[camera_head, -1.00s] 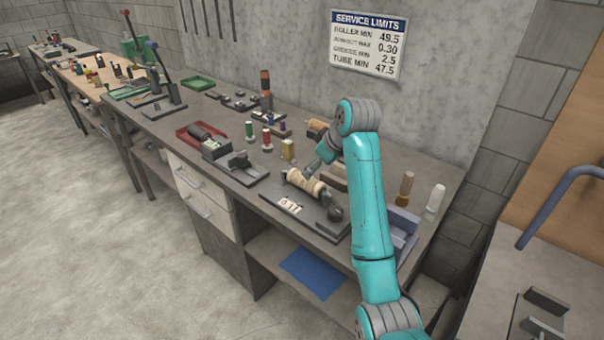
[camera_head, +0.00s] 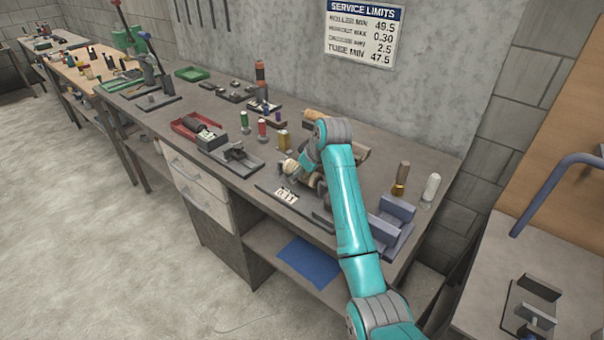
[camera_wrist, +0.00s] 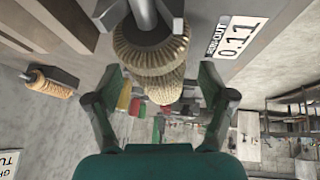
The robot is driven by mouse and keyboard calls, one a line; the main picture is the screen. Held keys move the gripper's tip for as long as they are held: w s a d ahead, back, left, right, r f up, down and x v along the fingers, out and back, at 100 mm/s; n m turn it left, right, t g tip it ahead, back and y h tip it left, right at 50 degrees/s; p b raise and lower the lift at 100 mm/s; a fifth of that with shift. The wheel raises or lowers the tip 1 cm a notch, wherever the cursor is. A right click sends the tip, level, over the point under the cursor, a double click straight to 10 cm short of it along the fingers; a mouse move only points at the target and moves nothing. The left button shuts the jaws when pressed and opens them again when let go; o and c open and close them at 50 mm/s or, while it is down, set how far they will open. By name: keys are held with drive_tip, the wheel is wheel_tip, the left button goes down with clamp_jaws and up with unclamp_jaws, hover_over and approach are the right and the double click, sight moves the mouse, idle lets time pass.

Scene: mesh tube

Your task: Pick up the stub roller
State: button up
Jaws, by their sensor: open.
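A pale tan, ribbed roller (camera_head: 292,168) sits on the run-out stand on the bench, partly hidden by my arm in the head view. In the wrist view the roller (camera_wrist: 150,48) is large at the top centre, on a grey shaft. My gripper (camera_wrist: 160,85) is open, with one finger on each side of the roller's near part; I cannot tell whether either finger touches it. In the head view my gripper is mostly hidden behind my arm. The frames do not label which roller is the stub roller.
A plate reading 0.11 (camera_head: 287,195) lies at the stand's front. Another tan roller (camera_wrist: 50,82) is on a dark holder. A red tray (camera_head: 198,128), small bottles and a grey-blue block (camera_head: 397,208) stand nearby. Brown and white cylinders (camera_head: 431,187) are at the right.

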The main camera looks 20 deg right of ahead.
clamp_jaws()
idle(0.3)
